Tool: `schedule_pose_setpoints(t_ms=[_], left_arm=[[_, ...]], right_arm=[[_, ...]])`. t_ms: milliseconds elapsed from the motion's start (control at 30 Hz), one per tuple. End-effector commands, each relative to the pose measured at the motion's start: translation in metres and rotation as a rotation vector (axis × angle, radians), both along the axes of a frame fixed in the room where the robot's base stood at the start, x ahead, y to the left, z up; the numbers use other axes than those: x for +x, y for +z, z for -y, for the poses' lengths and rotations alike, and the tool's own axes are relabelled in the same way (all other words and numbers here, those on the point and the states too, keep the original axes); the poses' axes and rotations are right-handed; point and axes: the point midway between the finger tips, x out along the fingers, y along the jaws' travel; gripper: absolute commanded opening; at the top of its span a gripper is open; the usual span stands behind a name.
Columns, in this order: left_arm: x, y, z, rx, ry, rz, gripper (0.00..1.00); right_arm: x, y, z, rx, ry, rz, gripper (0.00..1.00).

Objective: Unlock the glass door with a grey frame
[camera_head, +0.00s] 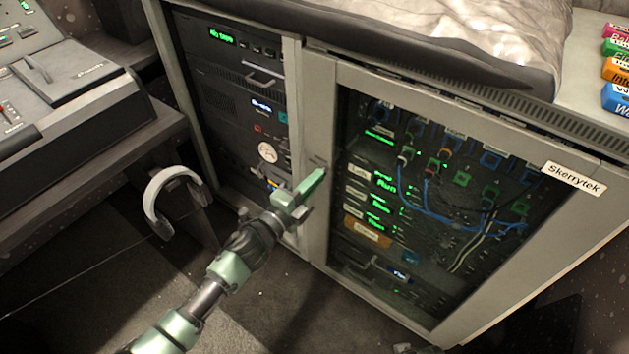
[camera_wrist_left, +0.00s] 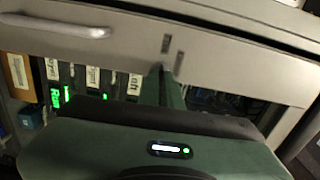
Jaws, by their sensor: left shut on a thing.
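The glass door with a grey frame (camera_head: 318,215) closes the right-hand rack cabinet. Green-lit modules and blue cables show through its glass (camera_head: 440,210). In the wrist view its grey frame (camera_wrist_left: 215,55) runs across the top, with two small dark slots (camera_wrist_left: 166,43) above my fingertips. My left gripper (camera_head: 300,192) is at the left upright of the frame. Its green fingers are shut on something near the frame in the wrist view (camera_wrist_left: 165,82). The held thing is hidden between the fingers.
A rack of dark units (camera_head: 235,100) stands left of the door. A white curved headset (camera_head: 168,195) hangs by the desk with a fader console (camera_head: 70,75). A pale handle (camera_wrist_left: 60,26) shows in the wrist view.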

Motion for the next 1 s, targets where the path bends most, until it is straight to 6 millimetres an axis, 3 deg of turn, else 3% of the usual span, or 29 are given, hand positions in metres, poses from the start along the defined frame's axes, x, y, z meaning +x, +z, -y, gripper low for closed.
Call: schedule_pose_setpoints(t_ms=[667,700,733,1000], left_arm=[[-0.0002,-0.0012,-0.0002,0.048,0.0,0.032,0.0],[-0.0002,-0.0012,-0.0002,0.048,0.0,0.032,0.17],[-0.0002,-0.0012,-0.0002,0.047,0.0,0.032,0.25],[-0.0001,-0.0006,-0.0002,0.045,0.0,0.032,0.27]], right_arm=[[0.005,0.0076,0.0016,-0.002,-0.001,0.01,0.36],[0.0046,0.0074,0.0016,-0.002,-0.001,0.01,0.36],[0.0044,0.0073,0.0017,-0.002,-0.001,0.009,0.36],[0.0037,0.0065,0.0018,-0.003,-0.001,0.007,0.36]])
